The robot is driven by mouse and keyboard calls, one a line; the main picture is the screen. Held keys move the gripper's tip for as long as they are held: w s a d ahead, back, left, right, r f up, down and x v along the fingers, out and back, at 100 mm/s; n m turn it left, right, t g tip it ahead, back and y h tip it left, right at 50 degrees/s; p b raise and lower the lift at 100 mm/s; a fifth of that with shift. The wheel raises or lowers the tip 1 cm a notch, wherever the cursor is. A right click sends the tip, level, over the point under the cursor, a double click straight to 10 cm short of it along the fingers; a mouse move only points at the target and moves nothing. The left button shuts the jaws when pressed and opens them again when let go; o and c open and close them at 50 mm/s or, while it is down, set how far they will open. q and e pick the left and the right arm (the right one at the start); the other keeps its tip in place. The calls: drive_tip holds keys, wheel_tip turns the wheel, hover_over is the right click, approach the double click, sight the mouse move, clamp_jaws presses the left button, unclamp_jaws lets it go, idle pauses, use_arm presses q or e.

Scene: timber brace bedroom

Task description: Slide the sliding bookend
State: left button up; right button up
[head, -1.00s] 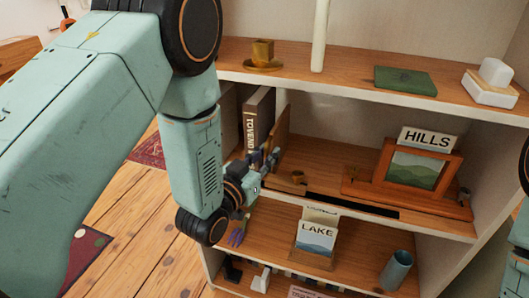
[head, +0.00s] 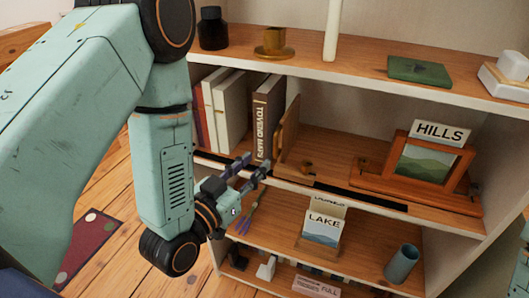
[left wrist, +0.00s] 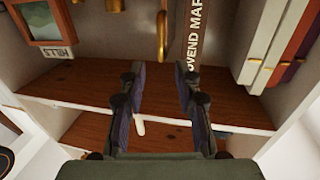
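The sliding bookend (head: 289,127) is an upright wooden panel on the middle shelf, just right of the brown TOVEND MAPS book (head: 266,118). Whether they touch, I cannot tell. In the left wrist view the bookend (left wrist: 162,28) shows nearly edge-on, beyond the fingertips. A small round brown piece (head: 306,168) sits to its right. My left gripper (head: 250,172) is open and empty in front of the middle shelf's edge, apart from the bookend. Its two fingers (left wrist: 160,80) stand apart in the left wrist view. My right gripper is out of view.
White and red books (head: 229,110) stand left of the brown book. A dark strip (head: 360,200) runs along the shelf front. The framed HILLS picture (head: 427,165) stands to the right. The LAKE card (head: 323,228) and a grey cup (head: 402,263) are on the shelf below.

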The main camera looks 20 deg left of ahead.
use_arm(q)
drive_tip(key=shift+v, duration=1.1)
